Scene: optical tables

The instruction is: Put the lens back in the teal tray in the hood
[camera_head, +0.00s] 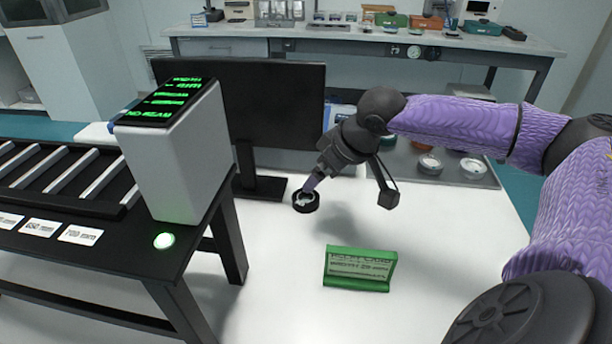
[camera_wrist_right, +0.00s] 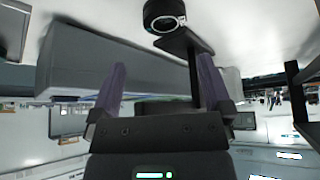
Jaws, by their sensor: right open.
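A black ring-shaped mount, which looks like the lens (camera_head: 306,201), lies on the white table beside the monitor's foot. My right gripper (camera_head: 313,181) points down at it from above, with a fingertip close to its far rim in the head view. In the right wrist view the lens (camera_wrist_right: 165,16) lies at the top edge, beyond the two purple fingertips of my right gripper (camera_wrist_right: 162,66). That gripper is open, with nothing between its fingers. I cannot make out the teal tray or the hood. My left gripper is out of view.
A black monitor (camera_head: 285,105) stands just behind the lens. A green sign (camera_head: 358,280) stands nearer the front. A grey tray with round parts (camera_head: 430,164) is partly behind my right arm. A white box (camera_head: 178,160) stands on the black table at left. White tabletop around the sign is clear.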

